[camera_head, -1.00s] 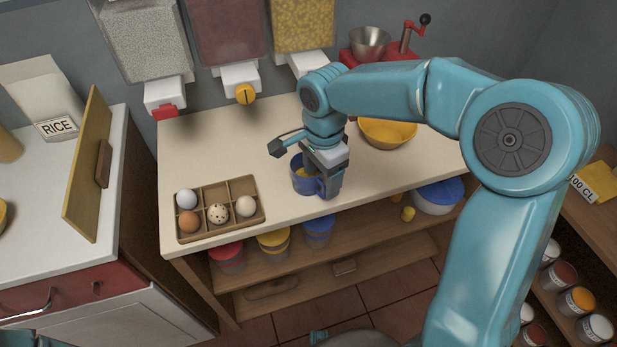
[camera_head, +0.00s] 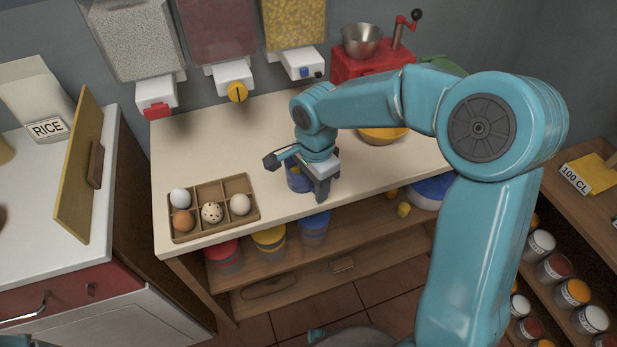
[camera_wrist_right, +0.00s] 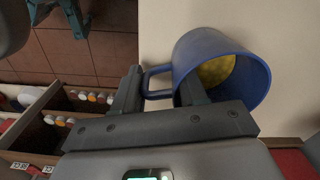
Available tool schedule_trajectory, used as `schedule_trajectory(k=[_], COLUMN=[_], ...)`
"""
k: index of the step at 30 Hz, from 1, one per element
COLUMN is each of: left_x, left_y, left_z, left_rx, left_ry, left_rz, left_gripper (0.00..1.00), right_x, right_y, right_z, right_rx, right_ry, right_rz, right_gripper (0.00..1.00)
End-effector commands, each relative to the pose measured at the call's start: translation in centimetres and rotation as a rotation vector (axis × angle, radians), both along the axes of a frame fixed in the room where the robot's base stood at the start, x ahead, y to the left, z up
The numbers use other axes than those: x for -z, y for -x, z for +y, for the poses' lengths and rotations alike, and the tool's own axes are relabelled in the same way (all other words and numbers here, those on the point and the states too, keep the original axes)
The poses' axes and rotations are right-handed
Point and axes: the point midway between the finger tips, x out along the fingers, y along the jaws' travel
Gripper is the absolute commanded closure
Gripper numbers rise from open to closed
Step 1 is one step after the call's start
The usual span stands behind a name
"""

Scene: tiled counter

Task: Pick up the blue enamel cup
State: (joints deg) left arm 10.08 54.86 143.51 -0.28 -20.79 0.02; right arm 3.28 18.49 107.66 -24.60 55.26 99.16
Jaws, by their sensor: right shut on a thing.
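The blue enamel cup (camera_head: 297,179) stands near the front edge of the counter (camera_head: 300,218), right of the egg tray, partly covered by my right gripper (camera_head: 322,190). In the right wrist view the cup (camera_wrist_right: 190,52) shows its open mouth, something yellow inside, and its handle (camera_wrist_right: 157,84) between my fingers. My right gripper (camera_wrist_right: 160,92) is shut on the handle side of the cup; one finger overlaps its mouth and the other is beyond the handle. I cannot tell whether the cup touches the counter. My left gripper is not in view.
A wooden tray (camera_head: 181,237) with several eggs is to the left. A yellow bowl (camera_head: 384,137) is behind my right arm. A red grinder (camera_head: 352,66) and wall dispensers (camera_head: 234,77) are at the back. Lidded tubs (camera_head: 268,240) are on the shelf below. The counter between tray and dispensers is clear.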

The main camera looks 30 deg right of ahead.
Motion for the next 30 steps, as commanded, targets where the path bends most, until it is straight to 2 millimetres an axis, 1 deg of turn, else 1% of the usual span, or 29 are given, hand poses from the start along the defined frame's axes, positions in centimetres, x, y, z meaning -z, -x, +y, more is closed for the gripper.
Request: schedule_trajectory(k=[5, 8, 11, 18, 21, 25, 27, 30], left_x=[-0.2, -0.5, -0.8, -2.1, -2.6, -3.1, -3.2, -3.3], left_y=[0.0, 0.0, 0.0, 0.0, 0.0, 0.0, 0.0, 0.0], left_z=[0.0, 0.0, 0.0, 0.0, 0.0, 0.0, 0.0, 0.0], left_rx=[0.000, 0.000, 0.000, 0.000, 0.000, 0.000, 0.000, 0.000], left_ry=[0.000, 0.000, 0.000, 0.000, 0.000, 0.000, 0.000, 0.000], left_rz=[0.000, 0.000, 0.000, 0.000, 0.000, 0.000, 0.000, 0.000], left_gripper=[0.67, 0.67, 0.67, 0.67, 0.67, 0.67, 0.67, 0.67], right_x=[-1.1, -2.7, -5.1, -12.8, -15.5, -18.1, -19.0, -19.8], right_y=[-0.1, -0.1, -0.1, -0.1, -0.1, -0.1, -0.1, 0.0], right_z=[0.0, 0.0, 0.0, 0.0, 0.0, 0.0, 0.0, 0.0], right_rx=[0.000, 0.000, 0.000, 0.000, 0.001, 0.000, 0.000, 0.000], right_ry=[0.001, 0.001, 0.001, -0.001, -0.001, 0.000, 0.000, 0.000], right_rz=[-0.003, -0.005, -0.007, -0.008, -0.006, -0.005, -0.003, -0.002], right_gripper=[1.00, 1.00, 1.00, 1.00, 1.00, 1.00, 1.00, 1.00])
